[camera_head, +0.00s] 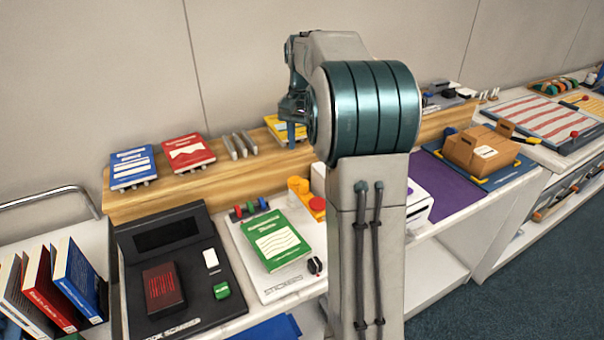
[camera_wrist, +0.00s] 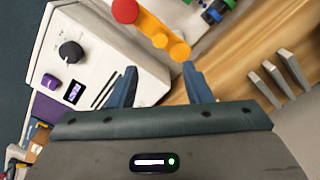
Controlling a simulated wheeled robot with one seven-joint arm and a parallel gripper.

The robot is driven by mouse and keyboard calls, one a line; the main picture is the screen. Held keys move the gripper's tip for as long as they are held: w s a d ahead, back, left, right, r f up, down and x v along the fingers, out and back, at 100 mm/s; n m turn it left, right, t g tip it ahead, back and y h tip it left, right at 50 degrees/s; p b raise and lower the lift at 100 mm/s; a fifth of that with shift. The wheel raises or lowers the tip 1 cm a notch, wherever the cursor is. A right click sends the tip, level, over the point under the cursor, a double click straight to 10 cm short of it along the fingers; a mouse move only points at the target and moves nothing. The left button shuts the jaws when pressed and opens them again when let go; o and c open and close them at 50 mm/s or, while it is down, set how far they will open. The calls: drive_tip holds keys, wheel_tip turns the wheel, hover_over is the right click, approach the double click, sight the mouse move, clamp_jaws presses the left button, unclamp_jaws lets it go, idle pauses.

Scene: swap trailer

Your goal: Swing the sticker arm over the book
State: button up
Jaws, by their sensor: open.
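The sticker arm (camera_head: 298,185) is an orange-yellow bar with a round red end, at the back right of a white sticker board (camera_head: 243,262). A green book (camera_head: 275,240) lies on that board, left of and nearer than the sticker arm. The red end is beside the book, not above it. In the wrist view the sticker arm (camera_wrist: 155,32) runs from its red end at the top to a round orange end near my fingertips. My gripper (camera_wrist: 160,72) is open, with nothing between its fingers. In the head view my arm hides part of the area right of the sticker arm.
A white machine (camera_wrist: 105,45) with a black dial stands close beside my left finger in the wrist view. A wooden ledge (camera_head: 215,180) behind carries a blue book, a red book and grey upright plates (camera_head: 240,146). A black scanner (camera_head: 180,270) stands left of the board.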

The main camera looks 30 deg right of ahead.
sight(304, 181)
wheel_tip(304, 181, down, 12)
drive_tip(key=shift+r, duration=0.1)
idle(0.4)
